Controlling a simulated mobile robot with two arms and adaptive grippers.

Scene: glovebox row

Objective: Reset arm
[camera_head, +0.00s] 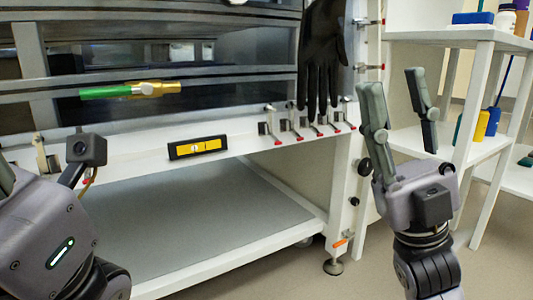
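My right gripper (401,105) is raised at the right of the head view, with its two fingers spread wide. It is open and nothing is between the fingers. It stands in front of the white shelf unit, right of the glovebox front. My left gripper (45,180) is at the lower left, cut off by the picture's edge. Its body with the small camera block and part of a finger show, but I cannot tell how its fingers stand.
The glovebox (190,65) fills the back, with a black glove (322,55) hanging at its right. A green and yellow bar (130,90) crosses its front. Several clamps (295,125) line the ledge. A shelf unit (450,38) with bottles stands right. Floor shows below it.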

